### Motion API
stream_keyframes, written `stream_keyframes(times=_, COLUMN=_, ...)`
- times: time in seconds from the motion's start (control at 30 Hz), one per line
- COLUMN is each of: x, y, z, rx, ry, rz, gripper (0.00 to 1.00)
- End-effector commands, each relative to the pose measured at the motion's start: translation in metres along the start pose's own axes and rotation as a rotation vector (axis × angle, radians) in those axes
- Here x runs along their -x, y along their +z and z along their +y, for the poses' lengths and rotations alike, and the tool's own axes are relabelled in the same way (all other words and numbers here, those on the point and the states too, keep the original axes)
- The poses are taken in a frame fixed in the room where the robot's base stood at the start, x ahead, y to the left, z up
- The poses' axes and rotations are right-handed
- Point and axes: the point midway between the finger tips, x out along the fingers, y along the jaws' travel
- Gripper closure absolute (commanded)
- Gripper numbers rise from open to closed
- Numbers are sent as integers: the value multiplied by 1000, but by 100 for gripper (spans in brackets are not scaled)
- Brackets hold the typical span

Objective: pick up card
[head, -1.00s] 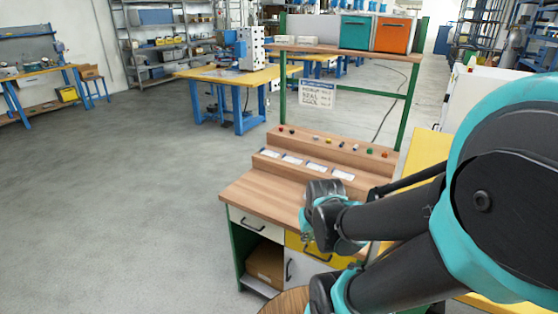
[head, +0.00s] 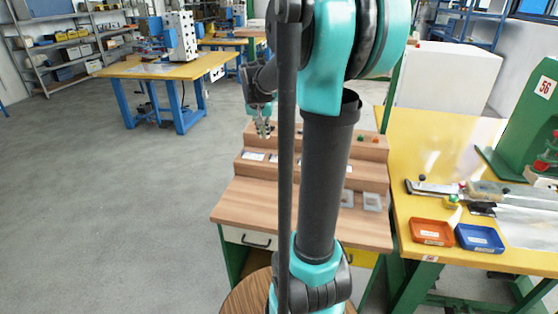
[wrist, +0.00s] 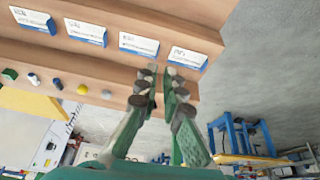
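Several white cards with blue edges stand in a row on the wooden stepped rack. In the wrist view the end card (wrist: 187,57) is at the right of the row, with another card (wrist: 138,44) beside it. In the head view one card (head: 253,155) shows at the rack's left, and my arm hides part of the row. My gripper (wrist: 161,72) has two green fingers with dark pads. A narrow empty gap shows between them, and their tips appear just beside the end card. It also shows above the rack's left end in the head view (head: 263,128).
Small coloured knobs (wrist: 83,89) line another step of the rack. Grey square pieces (head: 372,201) lie on the wooden desk (head: 255,203). A yellow bench at right holds an orange tray (head: 432,232) and a blue tray (head: 479,238). Open floor (head: 110,220) lies at left.

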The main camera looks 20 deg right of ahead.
Motion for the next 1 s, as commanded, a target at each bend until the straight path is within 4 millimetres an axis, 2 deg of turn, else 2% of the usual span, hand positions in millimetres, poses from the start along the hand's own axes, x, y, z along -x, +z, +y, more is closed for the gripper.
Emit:
stream_keyframes(times=0.03, x=2, y=-12, z=-2, rx=-19, ry=8, rz=2, gripper=92)
stream_keyframes(times=0.1, x=3, y=-24, z=-3, rx=-39, ry=16, rz=5, gripper=92)
stream_keyframes(times=0.27, x=-4, y=-33, z=-4, rx=-59, ry=23, rz=7, gripper=92)
stream_keyframes(times=0.73, x=-93, y=-33, z=-2, rx=-58, ry=23, rz=8, gripper=92)
stream_keyframes(times=0.9, x=-112, y=-33, z=-1, rx=-58, ry=22, rz=8, gripper=92)
stream_keyframes(times=1.0, x=-117, y=-33, z=-1, rx=-57, ry=22, rz=8, gripper=92)
